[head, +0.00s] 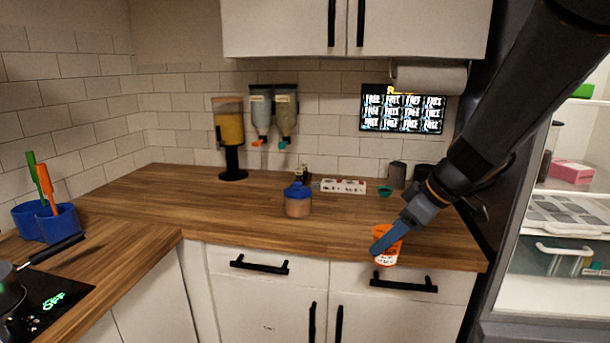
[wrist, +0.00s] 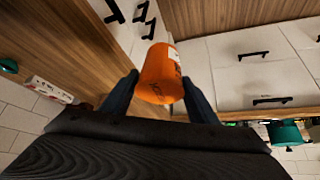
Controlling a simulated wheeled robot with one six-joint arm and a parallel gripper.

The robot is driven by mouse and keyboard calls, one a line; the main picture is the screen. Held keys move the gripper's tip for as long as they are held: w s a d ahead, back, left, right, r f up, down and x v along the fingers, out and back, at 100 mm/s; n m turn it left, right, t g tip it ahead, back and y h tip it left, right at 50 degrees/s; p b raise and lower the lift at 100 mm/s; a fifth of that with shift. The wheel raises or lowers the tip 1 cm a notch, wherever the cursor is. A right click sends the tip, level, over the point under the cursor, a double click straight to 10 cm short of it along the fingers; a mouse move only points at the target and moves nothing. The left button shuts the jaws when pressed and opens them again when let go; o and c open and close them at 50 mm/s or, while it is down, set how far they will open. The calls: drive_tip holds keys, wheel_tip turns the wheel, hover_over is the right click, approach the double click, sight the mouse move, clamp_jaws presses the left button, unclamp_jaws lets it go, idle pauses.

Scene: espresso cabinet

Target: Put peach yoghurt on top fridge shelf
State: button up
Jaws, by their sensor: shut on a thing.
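The peach yoghurt is an orange cup with a white label (head: 386,258), held at the front edge of the counter in the head view. It also shows in the wrist view as the orange cup (wrist: 160,75), between both fingers. My gripper (head: 385,243) is shut on the cup; one finger crosses its front in the head view. The cup looks tilted. I cannot tell whether it touches the counter. The fridge (head: 520,240) stands open at the right, with its shelves showing. Its upper part is partly hidden by my arm.
A pink box (head: 571,172) and a grey tray (head: 570,212) occupy fridge shelves, with a clear drawer below. The counter's middle is mostly clear.

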drive_tip(key=w+f+m+t+h, duration=0.1)
drive_tip(key=w+f+m, duration=0.1)
drive_tip(key=f, duration=0.3)
drive_tip(key=w+d+f+m+t+h, duration=0.1)
drive_tip(key=w+f+m+h, duration=0.1)
drive_tip(key=f+m, duration=0.3)
drive_tip(key=shift+x, duration=0.85)
drive_tip(key=shift+w+d+r, duration=0.1)
drive_tip(key=shift+w+r, duration=0.05)
drive_tip(key=shift+w, duration=0.05)
drive_tip(key=s+r+n+y, duration=0.1)
drive_tip(key=s+r+n, duration=0.1)
drive_tip(key=r, duration=0.2)
drive_tip(key=s+r+n+g+y, duration=0.1)
drive_tip(key=s+r+n, duration=0.1)
drive_tip(key=r+n, duration=0.1)
drive_tip(key=s+r+n+g+y, duration=0.1)
drive_tip(key=s+r+n, duration=0.1)
drive_tip(key=r, duration=0.2)
drive_tip(key=shift+s+r, duration=0.15)
drive_tip(key=shift+r, duration=0.25)
drive_tip(key=w+f+m+t+h, duration=0.2)
drive_tip(key=w+f+m, duration=0.4)
drive_tip(key=f, duration=0.6)
drive_tip(key=shift+w+m+h, duration=0.25)
drive_tip(key=shift+m+h, duration=0.35)
